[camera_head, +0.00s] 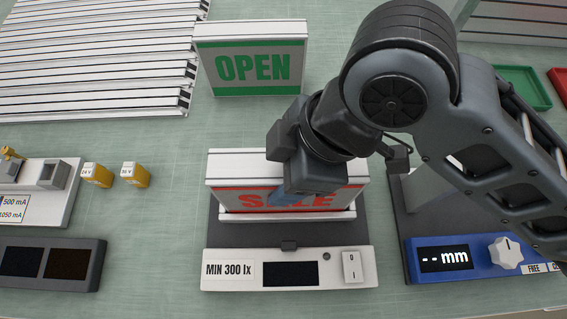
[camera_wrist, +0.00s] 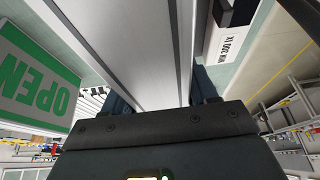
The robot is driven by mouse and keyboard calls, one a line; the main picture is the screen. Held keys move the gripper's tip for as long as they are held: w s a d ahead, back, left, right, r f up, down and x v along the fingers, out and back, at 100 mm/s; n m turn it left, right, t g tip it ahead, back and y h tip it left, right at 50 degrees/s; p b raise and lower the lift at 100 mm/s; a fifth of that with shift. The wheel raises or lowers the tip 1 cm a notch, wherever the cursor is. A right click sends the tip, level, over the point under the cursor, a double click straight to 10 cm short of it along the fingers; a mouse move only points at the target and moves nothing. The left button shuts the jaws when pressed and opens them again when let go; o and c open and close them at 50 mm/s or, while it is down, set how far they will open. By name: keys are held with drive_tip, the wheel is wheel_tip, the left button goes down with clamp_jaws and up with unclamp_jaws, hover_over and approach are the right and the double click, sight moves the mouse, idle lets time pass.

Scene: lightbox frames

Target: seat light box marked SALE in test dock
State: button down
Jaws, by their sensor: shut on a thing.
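The SALE light box (camera_head: 233,168), with a white frame and a red and white face, stands upright over the dark base plate of the test dock (camera_head: 226,236). My gripper (camera_head: 292,196) is shut on the box from above and hides the middle of its face. In the wrist view, the pale top of the box (camera_wrist: 150,45) lies between the fingers of my gripper (camera_wrist: 163,92). The box's lower edge is close to a pale rail on the dock; I cannot tell whether it is fully down. The dock's front panel reads MIN 300 lx, and its display is dark.
An OPEN light box (camera_head: 258,66) with a green face stands behind. A blue-fronted device (camera_head: 443,258) with a knob is at the right, partly behind my arm. Two yellow blocks (camera_head: 134,174) and a dark display unit (camera_head: 85,270) are at the left. Slatted white panels (camera_head: 90,60) fill the back left.

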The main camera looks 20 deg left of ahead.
drive_tip(key=shift+f, duration=0.1)
drive_tip(key=shift+c, duration=1.6)
unclamp_jaws()
drive_tip(key=v, duration=1.2)
